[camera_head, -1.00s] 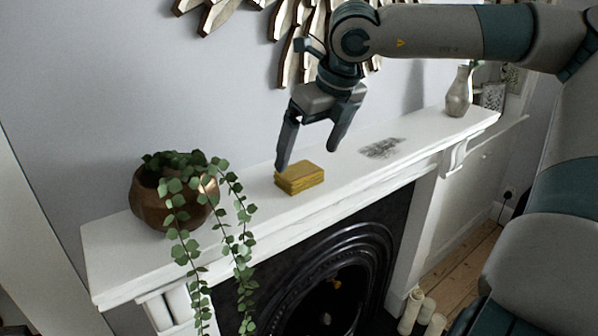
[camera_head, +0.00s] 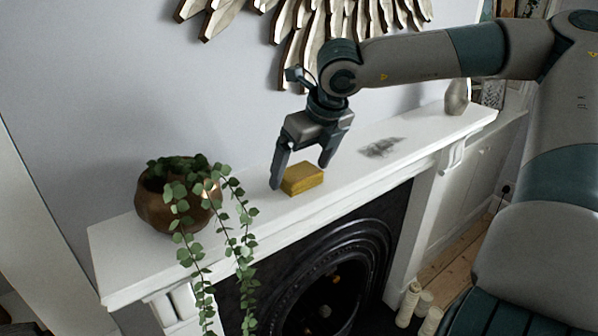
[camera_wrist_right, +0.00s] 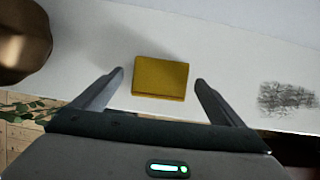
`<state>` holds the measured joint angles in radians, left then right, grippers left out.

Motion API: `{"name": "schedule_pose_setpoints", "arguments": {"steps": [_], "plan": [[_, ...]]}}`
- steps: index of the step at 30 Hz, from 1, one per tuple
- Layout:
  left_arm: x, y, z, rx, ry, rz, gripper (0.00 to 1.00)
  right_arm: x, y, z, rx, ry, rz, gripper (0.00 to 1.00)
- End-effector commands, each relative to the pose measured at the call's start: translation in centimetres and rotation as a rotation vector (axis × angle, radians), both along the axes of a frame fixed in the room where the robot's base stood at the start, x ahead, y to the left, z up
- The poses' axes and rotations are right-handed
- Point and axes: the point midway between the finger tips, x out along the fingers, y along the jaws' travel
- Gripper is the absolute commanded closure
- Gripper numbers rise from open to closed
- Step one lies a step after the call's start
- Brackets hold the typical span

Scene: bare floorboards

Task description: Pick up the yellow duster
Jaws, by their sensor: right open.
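The yellow duster (camera_head: 303,181) is a folded block lying on the white mantelpiece (camera_head: 255,226). My right gripper (camera_head: 300,176) is open just above it, pointing down, with one finger to its left and the other to its right in the head view. In the right wrist view the duster (camera_wrist_right: 160,76) lies ahead between the two spread fingertips (camera_wrist_right: 160,78), with a gap on either side. Nothing is held. My left gripper is out of view.
A brown pot with a trailing plant (camera_head: 165,208) stands left of the duster. A dark smudge (camera_head: 381,147) marks the mantelpiece to the right, and a vase (camera_head: 456,97) stands at the far right end. A wooden wall ornament (camera_head: 310,40) hangs behind.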

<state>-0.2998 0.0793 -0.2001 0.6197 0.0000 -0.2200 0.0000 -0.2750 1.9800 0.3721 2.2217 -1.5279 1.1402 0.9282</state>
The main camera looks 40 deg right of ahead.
Motion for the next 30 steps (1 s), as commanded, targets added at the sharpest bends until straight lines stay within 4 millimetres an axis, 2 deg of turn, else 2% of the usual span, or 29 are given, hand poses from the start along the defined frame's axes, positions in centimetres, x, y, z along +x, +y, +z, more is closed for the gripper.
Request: {"name": "schedule_pose_setpoints", "arguments": {"steps": [6,19,20,25,30], "plan": [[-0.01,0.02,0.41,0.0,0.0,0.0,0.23,0.29,0.0,-0.78,0.001,-0.001,0.0,0.08],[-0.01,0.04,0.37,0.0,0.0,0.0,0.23,0.31,-0.02,-0.79,0.001,-0.001,0.0,0.08],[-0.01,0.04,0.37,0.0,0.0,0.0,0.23,0.3,-0.03,-0.79,0.001,-0.001,0.0,0.1],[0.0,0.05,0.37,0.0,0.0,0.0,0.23,0.3,-0.02,-0.78,0.001,-0.001,0.0,0.51],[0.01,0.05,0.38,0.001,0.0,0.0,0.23,0.32,-0.03,-0.77,0.001,-0.002,0.0,0.52]]}}
